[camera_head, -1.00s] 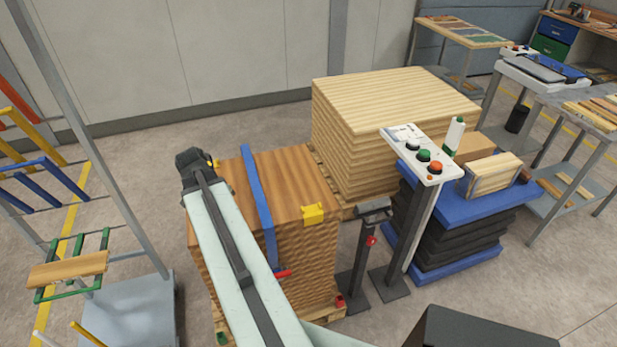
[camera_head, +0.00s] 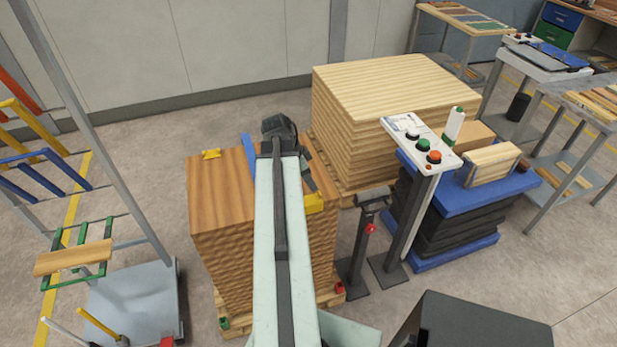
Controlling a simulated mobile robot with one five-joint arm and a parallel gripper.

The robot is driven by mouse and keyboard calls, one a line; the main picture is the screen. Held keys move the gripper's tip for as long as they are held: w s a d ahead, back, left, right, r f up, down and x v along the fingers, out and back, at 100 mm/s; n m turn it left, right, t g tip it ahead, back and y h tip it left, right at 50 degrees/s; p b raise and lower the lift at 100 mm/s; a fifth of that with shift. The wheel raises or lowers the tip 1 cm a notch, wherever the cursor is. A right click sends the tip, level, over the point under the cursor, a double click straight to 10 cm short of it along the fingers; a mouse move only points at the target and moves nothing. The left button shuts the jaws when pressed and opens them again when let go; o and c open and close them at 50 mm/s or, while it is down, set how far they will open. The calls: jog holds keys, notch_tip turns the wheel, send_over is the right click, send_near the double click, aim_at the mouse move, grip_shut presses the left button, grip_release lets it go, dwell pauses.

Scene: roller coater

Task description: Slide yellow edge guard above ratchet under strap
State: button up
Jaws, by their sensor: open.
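A stack of brown boards (camera_head: 218,195) stands on a pallet. A blue strap (camera_head: 248,152) crosses its top, but my arm covers most of it and the ratchet is hidden. One yellow edge guard (camera_head: 314,203) sits at the right front top edge, partly behind my arm. A second yellow edge guard (camera_head: 211,154) lies at the back left edge of the top. My gripper (camera_head: 307,180) is open, beside the arm's end and close above the right guard. Whether it touches that guard is unclear.
A taller pale board stack (camera_head: 400,95) stands behind right. A post with a red knob (camera_head: 366,230) and a button console (camera_head: 422,145) stand close on the right, by a blue lift table (camera_head: 465,200). A grey rack (camera_head: 130,300) is at left.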

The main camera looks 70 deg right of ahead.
aim_at(319, 194)
jog(key=b+x, duration=0.6)
jog(key=x, duration=0.1)
jog(key=shift+f, duration=0.15)
grip_shut()
